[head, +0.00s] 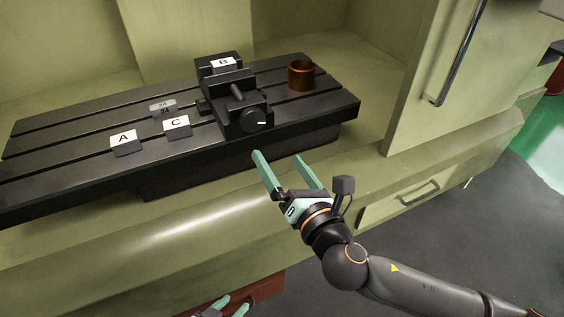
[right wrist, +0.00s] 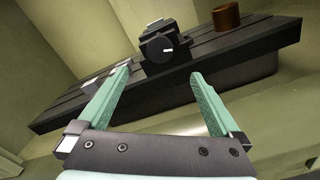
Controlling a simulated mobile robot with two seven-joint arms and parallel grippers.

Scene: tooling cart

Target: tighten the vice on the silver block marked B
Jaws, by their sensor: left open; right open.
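The silver block marked B (head: 223,64) sits in the black vice (head: 238,96) on the dark slotted table. The vice has a round knob (head: 255,119) with a white mark on its front; the knob also shows in the right wrist view (right wrist: 159,48). I cannot tell how tightly the jaws hold the block. My right gripper (head: 284,158) is open and empty, in front of and below the knob, apart from it. In the right wrist view its fingers (right wrist: 164,85) point toward the vice. My left gripper (head: 222,306) is open and empty at the bottom edge, partly cut off.
Blocks marked A (head: 124,143) and C (head: 177,126) and a small grey block marked 24 (head: 163,107) lie left of the vice. A brown cylinder (head: 300,75) stands right of it. A cabinet door (head: 445,75) stands at right.

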